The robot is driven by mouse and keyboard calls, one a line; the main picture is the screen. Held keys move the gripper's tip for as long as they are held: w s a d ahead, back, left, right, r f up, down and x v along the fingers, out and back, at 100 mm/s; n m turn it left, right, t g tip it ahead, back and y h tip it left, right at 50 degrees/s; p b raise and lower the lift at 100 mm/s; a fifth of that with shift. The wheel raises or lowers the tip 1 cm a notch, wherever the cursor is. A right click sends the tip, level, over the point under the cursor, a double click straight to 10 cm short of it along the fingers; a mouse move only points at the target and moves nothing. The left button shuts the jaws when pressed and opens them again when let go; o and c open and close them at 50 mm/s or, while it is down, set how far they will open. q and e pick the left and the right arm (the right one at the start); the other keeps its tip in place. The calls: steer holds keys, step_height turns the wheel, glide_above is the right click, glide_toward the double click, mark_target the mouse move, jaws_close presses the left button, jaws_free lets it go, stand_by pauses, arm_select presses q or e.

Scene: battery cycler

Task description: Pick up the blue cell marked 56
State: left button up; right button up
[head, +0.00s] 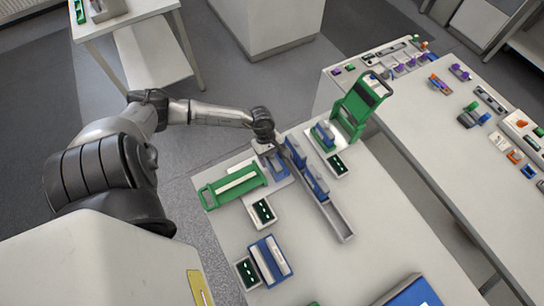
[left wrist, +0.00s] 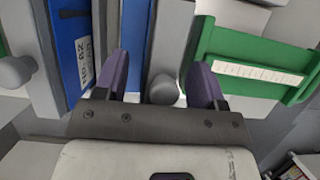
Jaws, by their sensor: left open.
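My left gripper (head: 266,148) is over the far left part of the table. In the left wrist view its two purple fingers (left wrist: 162,82) are apart, with a grey rounded knob showing between them and no cell held. A blue cell (left wrist: 68,35) with a white label stands just left of the fingers in that view; its printed marking is too small to read surely. In the head view, blue cells (head: 316,181) stand in a long grey channel right of the gripper. No marking is legible there, so I cannot tell which is 56. My right gripper is not in view.
A green-framed holder (head: 234,186) lies left of the gripper and a green upright stand (head: 360,106) is behind right. Blue cells (head: 270,259) stand on a front fixture beside a dark-topped box (head: 247,272).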

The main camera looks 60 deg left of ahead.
arm_select(q)
steer(key=shift+c, duration=0.4)
jaws_close()
